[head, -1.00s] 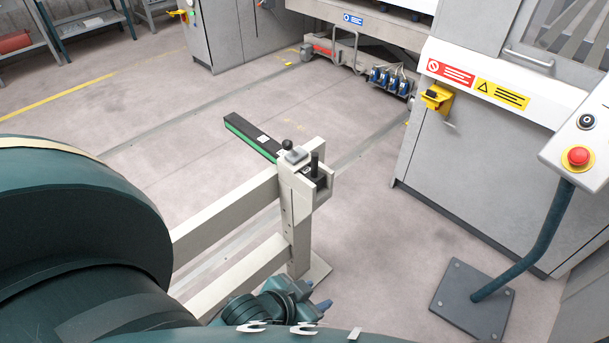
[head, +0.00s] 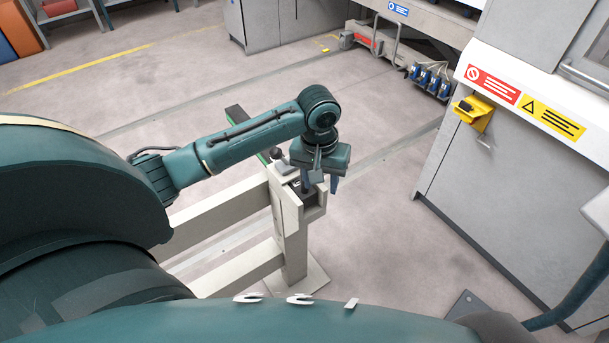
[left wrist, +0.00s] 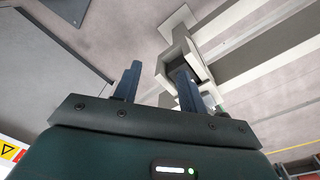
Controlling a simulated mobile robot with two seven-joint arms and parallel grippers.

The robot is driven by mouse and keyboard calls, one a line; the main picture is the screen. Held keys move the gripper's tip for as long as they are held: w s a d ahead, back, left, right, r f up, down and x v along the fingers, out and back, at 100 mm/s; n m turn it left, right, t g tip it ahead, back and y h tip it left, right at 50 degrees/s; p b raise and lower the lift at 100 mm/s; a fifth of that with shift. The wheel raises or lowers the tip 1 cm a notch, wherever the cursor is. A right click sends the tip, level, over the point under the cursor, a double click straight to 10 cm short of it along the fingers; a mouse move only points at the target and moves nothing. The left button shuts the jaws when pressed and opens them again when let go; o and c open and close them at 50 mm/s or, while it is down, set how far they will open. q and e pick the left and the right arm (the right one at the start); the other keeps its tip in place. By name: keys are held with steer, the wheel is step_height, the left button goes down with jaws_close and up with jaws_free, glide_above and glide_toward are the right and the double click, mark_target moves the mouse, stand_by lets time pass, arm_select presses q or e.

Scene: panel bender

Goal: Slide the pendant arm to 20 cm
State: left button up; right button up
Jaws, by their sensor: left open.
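My left gripper (head: 320,188) hangs fingers-down over the top of a beige post (head: 291,235) in the head view, its jaws apart. A beige open-topped bracket (head: 316,210) sits at the post top; the upright black handle there is mostly hidden by my gripper. A small black knob (head: 277,153) stands just left of it. In the left wrist view, the two fingers (left wrist: 157,85) are spread, one overlapping the bracket (left wrist: 172,72); I cannot tell whether they touch it. I cannot tell which part is the pendant arm, and no scale is readable.
Two beige rails (head: 222,212) run left from the post. A dark bar with a green edge (head: 236,113) lies behind, partly covered by my arm. A grey machine cabinet (head: 500,180) with a yellow bracket (head: 474,112) stands right. Floor between post and cabinet is clear.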

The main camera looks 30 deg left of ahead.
arm_select(q)
steer(key=w+a+r+n, duration=0.1)
steer(key=a+r, duration=0.1)
steer(key=w+a+r+n, duration=0.1)
steer(key=a+r, duration=0.1)
steer(key=w+a+r+n, duration=0.1)
steer(key=w+a+r, duration=0.1)
steer(key=shift+w+a+n+g+y, duration=0.1)
steer(key=shift+a+n+g+y, duration=0.2)
steer(key=shift+a+n, duration=0.1)
step_height(320, 180, down, 13)
steer(key=shift+b, duration=0.3)
jaws_close()
